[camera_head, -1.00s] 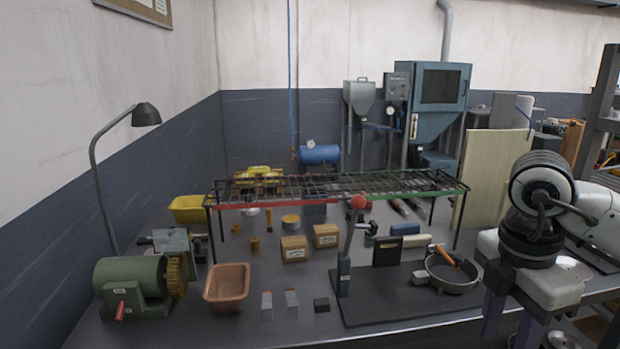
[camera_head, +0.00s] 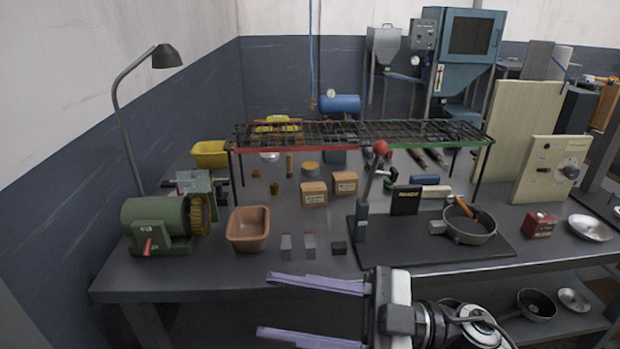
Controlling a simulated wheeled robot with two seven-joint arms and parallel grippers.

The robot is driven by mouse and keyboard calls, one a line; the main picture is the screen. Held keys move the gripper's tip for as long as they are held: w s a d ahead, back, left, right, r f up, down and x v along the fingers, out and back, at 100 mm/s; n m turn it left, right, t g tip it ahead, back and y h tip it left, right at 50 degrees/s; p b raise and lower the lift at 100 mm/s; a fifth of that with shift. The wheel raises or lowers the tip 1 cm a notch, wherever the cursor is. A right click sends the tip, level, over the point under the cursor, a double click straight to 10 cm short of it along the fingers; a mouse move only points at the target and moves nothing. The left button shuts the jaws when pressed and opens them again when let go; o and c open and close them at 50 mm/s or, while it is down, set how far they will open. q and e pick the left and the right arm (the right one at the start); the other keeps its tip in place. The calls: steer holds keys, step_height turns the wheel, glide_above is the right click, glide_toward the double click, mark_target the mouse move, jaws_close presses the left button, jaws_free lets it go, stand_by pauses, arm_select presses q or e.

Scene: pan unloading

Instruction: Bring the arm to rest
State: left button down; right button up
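My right gripper (camera_head: 318,311) is in front of the table's front edge, low in the head view. Its two purple fingers point left and are spread wide apart, with nothing between them. My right arm runs from it toward the bottom right. A dark pan (camera_head: 470,232) with an orange-handled tool (camera_head: 481,215) in it sits on the black board (camera_head: 400,253) at the right of the table. My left gripper is not in view.
The table (camera_head: 115,281) holds a green grinder (camera_head: 157,225), a terracotta tray (camera_head: 247,241), a red-knobbed lever (camera_head: 380,148) and small boxes (camera_head: 314,194). A wire rack (camera_head: 350,132) stands over the back. Pans (camera_head: 537,304) lie on a lower shelf at right.

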steer(key=w+d+f+m+t+h, duration=0.4)
steer(key=d+f+m+t+h, duration=0.15)
steer(key=f+m+t, duration=0.3)
steer(key=w+d+f+m+t+h, duration=0.45)
steer(key=f+m+t+h, duration=0.2)
steer(key=m+t, duration=0.2)
steer(key=s+d+f+m+g+h, duration=0.2)
steer(key=s+d+f+g+h, duration=0.1)
steer(key=s+f, duration=0.6)
steer(key=s+d+f+m+g+h, duration=0.2)
steer(key=s+d+f+g, duration=0.4)
steer(key=f, duration=1)
steer(key=s+h, duration=0.1)
steer(key=s, duration=0.2)
steer(key=shift+f, duration=0.4)
steer(key=shift+d, duration=0.1)
